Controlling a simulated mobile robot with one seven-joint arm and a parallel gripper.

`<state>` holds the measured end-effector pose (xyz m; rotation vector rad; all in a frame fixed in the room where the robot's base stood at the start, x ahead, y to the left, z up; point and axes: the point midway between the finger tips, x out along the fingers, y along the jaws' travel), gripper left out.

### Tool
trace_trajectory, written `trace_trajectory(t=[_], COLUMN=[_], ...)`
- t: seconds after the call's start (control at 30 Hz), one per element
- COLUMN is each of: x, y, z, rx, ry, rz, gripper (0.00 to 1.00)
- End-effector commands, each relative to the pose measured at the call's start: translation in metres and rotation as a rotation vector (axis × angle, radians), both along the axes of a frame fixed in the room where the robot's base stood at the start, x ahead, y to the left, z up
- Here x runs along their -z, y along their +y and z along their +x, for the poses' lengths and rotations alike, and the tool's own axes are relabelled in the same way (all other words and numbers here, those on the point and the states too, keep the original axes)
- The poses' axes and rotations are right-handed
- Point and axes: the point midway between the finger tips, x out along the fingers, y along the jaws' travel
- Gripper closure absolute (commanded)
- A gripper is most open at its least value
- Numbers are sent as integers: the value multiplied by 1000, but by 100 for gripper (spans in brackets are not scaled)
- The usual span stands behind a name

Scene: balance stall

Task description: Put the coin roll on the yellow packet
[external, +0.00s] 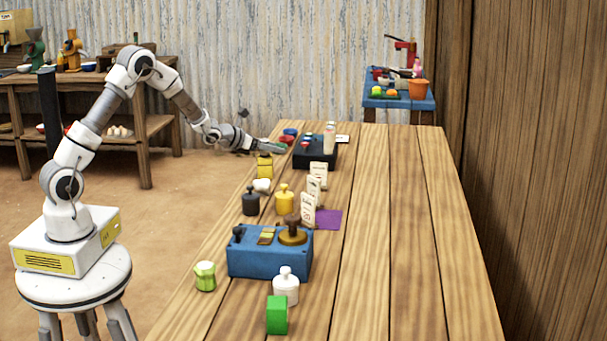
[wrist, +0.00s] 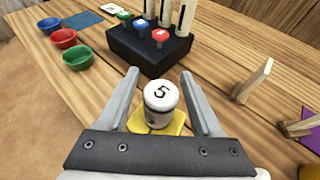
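The coin roll (wrist: 161,97), a whitish cylinder with a 5 on its top, stands upright between the fingers of my gripper (wrist: 160,72) in the wrist view. The fingers are open, with a narrow gap showing on each side of the roll. The yellow packet (wrist: 175,124) shows directly under the roll, which appears to rest on it. In the external view my gripper (external: 271,148) is just above the yellow packet (external: 265,170), near the table's left edge. I cannot make out the roll clearly there.
A black block (wrist: 150,50) with coloured knobs stands beyond the packet. Green (wrist: 76,58), red and blue bowls are left of it. A small white object (external: 262,186), a dark weight (external: 250,204) and a yellow weight (external: 284,202) stand nearer. The table's right side is clear.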

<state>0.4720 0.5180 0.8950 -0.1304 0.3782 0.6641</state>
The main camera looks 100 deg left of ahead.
Motion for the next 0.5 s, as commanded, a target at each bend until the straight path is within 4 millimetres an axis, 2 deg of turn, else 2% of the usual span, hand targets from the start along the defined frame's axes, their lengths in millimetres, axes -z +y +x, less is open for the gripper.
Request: trace_trajectory(t=[0.37, 0.5], x=[-6, -13], y=[0, -14], z=[0, -16], rx=[1, 0], ry=[-1, 1], rz=[-1, 1], gripper=[34, 34])
